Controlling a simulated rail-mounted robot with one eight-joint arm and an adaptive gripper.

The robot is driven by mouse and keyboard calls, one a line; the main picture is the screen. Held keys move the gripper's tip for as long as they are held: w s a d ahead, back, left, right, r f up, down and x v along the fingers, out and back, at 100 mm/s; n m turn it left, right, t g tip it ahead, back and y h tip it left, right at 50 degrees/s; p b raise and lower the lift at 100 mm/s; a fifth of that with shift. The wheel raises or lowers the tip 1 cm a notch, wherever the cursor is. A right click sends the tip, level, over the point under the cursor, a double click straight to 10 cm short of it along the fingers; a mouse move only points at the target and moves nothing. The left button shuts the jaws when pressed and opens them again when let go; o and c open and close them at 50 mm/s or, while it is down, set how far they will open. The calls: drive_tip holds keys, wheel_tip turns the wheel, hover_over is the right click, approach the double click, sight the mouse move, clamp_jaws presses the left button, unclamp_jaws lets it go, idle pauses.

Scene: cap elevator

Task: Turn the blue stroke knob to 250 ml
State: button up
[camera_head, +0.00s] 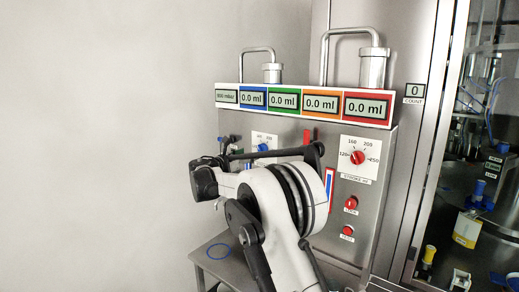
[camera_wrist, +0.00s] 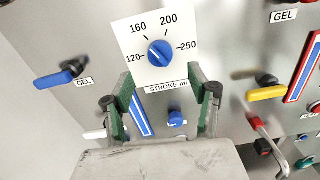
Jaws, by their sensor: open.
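The blue stroke knob (camera_wrist: 159,53) sits on a white dial plate marked 120, 160, 200 and 250 in the wrist view. Its white pointer line points left, toward 120. The "STROKE ml" label (camera_wrist: 167,88) is below it. In the head view the blue knob (camera_head: 263,148) shows small, above my arm, which hides much of the panel there. My gripper (camera_wrist: 160,76) is open and empty. Its green-padded fingers reach up on either side of the dial's lower part, with the knob slightly above and between the tips. I see no contact with the knob.
A blue-handled gel valve (camera_wrist: 60,74) is left of the dial and a yellow-handled one (camera_wrist: 266,93) is right. A smaller blue knob (camera_wrist: 176,118) lies below, between the fingers. A red stroke knob (camera_head: 358,157) is further right on the panel.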

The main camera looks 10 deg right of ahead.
sight(259, 149)
drive_tip(key=p+x, duration=0.1)
drive_tip(key=x, duration=0.7)
drive_tip(key=shift+c, duration=0.5)
drive_tip(key=c, duration=1)
